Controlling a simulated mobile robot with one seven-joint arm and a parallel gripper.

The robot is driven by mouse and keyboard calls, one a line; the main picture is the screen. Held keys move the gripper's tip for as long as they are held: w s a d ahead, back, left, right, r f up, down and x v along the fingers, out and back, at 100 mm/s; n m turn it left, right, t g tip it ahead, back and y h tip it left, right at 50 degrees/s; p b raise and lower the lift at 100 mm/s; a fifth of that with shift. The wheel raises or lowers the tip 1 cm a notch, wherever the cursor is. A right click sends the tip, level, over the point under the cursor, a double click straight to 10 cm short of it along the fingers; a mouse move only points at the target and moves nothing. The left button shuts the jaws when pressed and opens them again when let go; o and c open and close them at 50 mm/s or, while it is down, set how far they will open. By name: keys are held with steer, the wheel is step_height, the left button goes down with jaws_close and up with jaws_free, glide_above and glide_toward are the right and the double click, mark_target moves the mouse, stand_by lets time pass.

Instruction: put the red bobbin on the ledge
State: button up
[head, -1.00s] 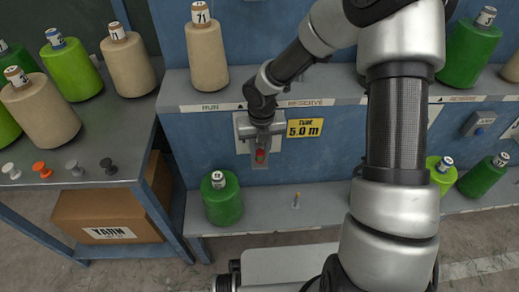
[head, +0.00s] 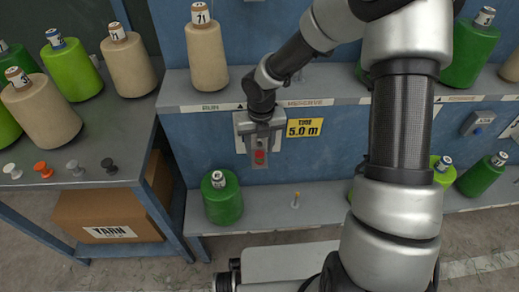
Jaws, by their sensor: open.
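My gripper (head: 260,151) points down in front of a light grey plate on the blue wall, left of the yellow "5.0 m" sign. Its jaws are open. A small red thing (head: 260,157), which looks like the red bobbin, shows at the fingertips; it is too small to tell whether the fingers touch it or what bears it. A long grey lower ledge (head: 265,199) runs along the wall below. A green yarn cone (head: 222,199) stands on its left part, and a short thin peg (head: 296,200) stands further right.
An upper shelf (head: 236,86) holds a beige cone (head: 206,50). A grey table (head: 135,130) on the left carries several cones and small spools. A yarn box (head: 105,215) sits beneath it. The ledge is clear between the green cone and the peg.

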mark_target(260, 157)
step_height(260, 157, up, 10)
steer(key=s+p, duration=0.1)
steer(key=p, duration=0.2)
steer(key=shift+r, duration=0.25)
